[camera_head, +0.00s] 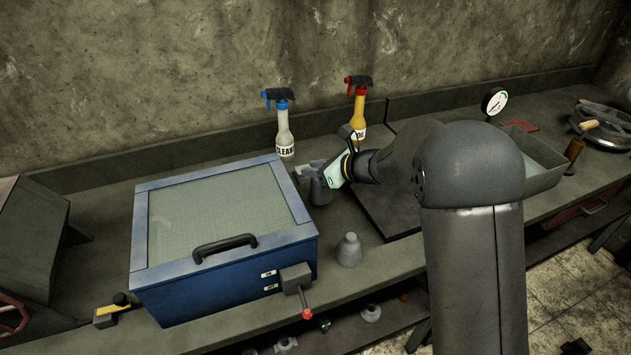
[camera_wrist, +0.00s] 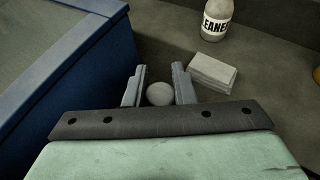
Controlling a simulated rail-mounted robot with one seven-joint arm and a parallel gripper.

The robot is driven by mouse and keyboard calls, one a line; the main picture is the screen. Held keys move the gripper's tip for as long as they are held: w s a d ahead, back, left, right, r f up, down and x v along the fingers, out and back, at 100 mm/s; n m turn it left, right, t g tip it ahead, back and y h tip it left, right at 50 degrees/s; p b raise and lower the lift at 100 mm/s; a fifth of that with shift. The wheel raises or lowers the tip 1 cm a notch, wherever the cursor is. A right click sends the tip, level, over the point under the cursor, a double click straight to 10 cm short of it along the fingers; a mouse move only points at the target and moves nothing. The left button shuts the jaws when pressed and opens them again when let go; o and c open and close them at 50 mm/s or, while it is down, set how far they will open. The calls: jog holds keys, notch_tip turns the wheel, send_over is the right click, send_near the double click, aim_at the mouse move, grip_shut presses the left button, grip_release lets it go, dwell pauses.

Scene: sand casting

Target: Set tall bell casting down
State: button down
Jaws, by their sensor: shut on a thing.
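My gripper (camera_head: 314,175) is at the right side of the blue box, low over the bench. It is shut on a grey bell casting (camera_head: 320,192), whose body hangs below the jaws. In the wrist view the round top of the held casting (camera_wrist: 159,94) sits between the two fingers. The casting's base is at or close to the bench top; I cannot tell whether it touches. A second grey bell casting (camera_head: 348,250) stands upright on the bench nearer the front, right of the blue box.
The blue box (camera_head: 225,280) with a glass lid stands left of my gripper. A cleaner bottle (camera_head: 285,135) and a yellow spray bottle (camera_head: 359,112) stand behind. A pale block (camera_wrist: 212,73) lies near the cleaner bottle. A dark plate (camera_head: 385,212) lies to the right.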

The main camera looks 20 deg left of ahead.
notch_tip(320, 180, up, 6)
jog(key=shift+f, duration=0.2)
jog(key=shift+d+r, duration=0.15)
jog(key=shift+r, duration=0.1)
jog(key=s+d+r+m+t+h, duration=0.1)
jog(key=s+d+r+m+t, duration=0.1)
jog(key=d, duration=0.7)
jog(key=s+d+r+m+t+h, duration=0.1)
jog(key=s+d+r+m, duration=0.15)
jog(key=d, duration=0.65)
jog(key=s+d+r+m+t+h, duration=0.1)
jog(key=s+d+r+t, duration=0.15)
jog(key=d, duration=0.55)
jog(key=shift+w+a+f+p, duration=0.35)
jog(key=shift+w+f+p, duration=0.15)
jog(key=shift+w+f, duration=1.75)
jog(key=shift+w+a+f+p, duration=0.35)
jog(key=shift+w+f+p, duration=0.1)
jog(key=shift+w+f, duration=1.7)
jog(key=shift+w+a+f+p, duration=0.35)
jog(key=shift+w+f+p, duration=0.15)
jog(key=shift+w+f, duration=1.75)
jog(key=shift+w+r, duration=0.2)
jog(key=shift+r, duration=0.05)
